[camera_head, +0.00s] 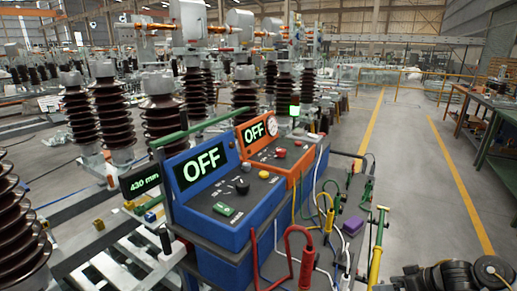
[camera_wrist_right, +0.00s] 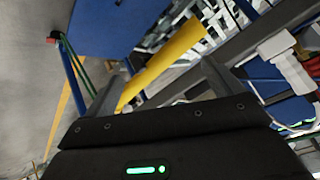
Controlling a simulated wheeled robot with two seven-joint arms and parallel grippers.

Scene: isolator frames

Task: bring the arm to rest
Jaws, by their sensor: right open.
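My right arm (camera_head: 450,275) shows at the lower right corner of the head view, dark and jointed, beside the cart and over the grey floor. My right gripper (camera_wrist_right: 160,85) shows in the right wrist view with its two grey fingers spread wide apart. I see nothing held between them. A yellow bar (camera_wrist_right: 165,60) crosses behind the fingers; its distance is hard to tell. My left gripper is not in the head view.
A cart (camera_head: 215,238) carries a blue unit (camera_head: 225,200) and an orange unit (camera_head: 275,150), both displays reading OFF. Red, yellow and green clamps with cables hang at its right. Brown insulators (camera_head: 165,120) stand left. A green table (camera_head: 495,150) stands right; the aisle (camera_head: 410,170) is clear.

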